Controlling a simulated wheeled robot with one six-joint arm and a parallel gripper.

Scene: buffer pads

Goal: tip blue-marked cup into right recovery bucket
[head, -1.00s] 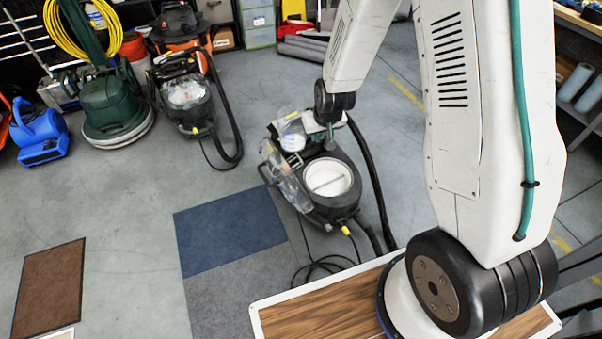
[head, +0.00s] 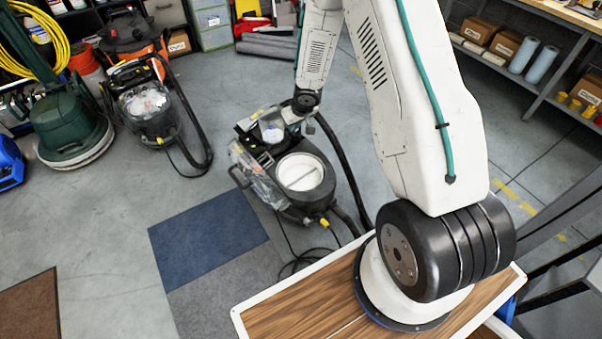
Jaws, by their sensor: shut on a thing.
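My arm reaches away from me, and its dark wrist (head: 305,103) hangs in front of a black machine in the middle. My gripper (head: 290,117) is small and partly hidden beside the wrist. It appears shut on a clear cup (head: 271,130) with a bluish patch, which I take to be the blue-marked cup. The cup looks roughly upright and overlaps the back of the machine; whether it touches is unclear. I cannot pick out a right recovery bucket for certain. A round white-lined opening (head: 300,172) with a bar across it shows on the machine, below the wrist.
The black machine (head: 318,205) has a clear dome on its left, a hose and a cord. A second vacuum (head: 148,112) and a green floor machine (head: 72,130) stand left. Blue (head: 208,232) and grey (head: 220,290) mats lie on open floor. Shelves (head: 560,75) line the right.

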